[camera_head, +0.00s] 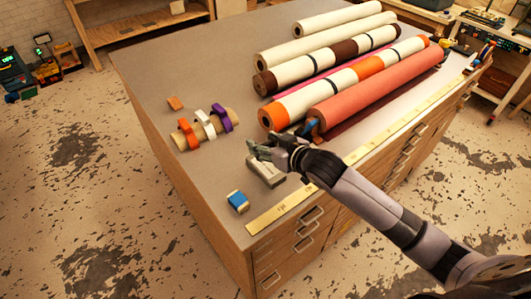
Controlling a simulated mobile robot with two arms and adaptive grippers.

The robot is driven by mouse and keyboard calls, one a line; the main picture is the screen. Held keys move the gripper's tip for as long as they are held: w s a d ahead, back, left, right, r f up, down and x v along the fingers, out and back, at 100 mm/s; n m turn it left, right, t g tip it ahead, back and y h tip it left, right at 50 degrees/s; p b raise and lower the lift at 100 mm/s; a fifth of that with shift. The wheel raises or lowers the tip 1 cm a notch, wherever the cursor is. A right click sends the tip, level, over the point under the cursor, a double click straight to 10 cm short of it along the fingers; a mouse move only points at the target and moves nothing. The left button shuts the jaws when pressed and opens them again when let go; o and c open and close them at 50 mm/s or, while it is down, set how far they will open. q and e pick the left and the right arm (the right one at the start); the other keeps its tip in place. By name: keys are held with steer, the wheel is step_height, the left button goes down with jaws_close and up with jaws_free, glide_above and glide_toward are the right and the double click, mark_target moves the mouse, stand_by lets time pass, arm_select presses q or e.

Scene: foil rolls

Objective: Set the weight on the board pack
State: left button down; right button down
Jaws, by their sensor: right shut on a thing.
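My right gripper (257,149) reaches in from the right over the near part of the cabinet top and is shut on a grey block, which looks like the weight (266,174). The block shows just below the fingers, partly covered by them. I cannot tell whether it touches the table. I cannot make out a board pack for certain. My left gripper is not in view.
The wooden drawer cabinet's grey top (170,75) carries several long rolls, including a red one (375,90). A tube with coloured clips (207,127), an orange block (175,103), a blue-and-white block (237,201) and a yellow ruler (280,213) lie nearby.

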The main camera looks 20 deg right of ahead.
steer(key=shift+w+f, duration=0.1)
steer(key=shift+f, duration=0.45)
step_height(320, 180, down, 3)
steer(key=shift+f+p, duration=0.15)
steer(key=shift+p, duration=0.15)
steer(key=shift+f, duration=0.25)
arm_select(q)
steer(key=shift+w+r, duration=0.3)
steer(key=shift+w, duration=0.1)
arm_select(e)
steer(key=shift+f, duration=0.15)
steer(key=c, duration=1.1)
jaws_free()
steer(key=shift+f, duration=0.1)
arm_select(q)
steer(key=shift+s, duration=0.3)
arm_select(e)
steer(key=o, duration=0.4)
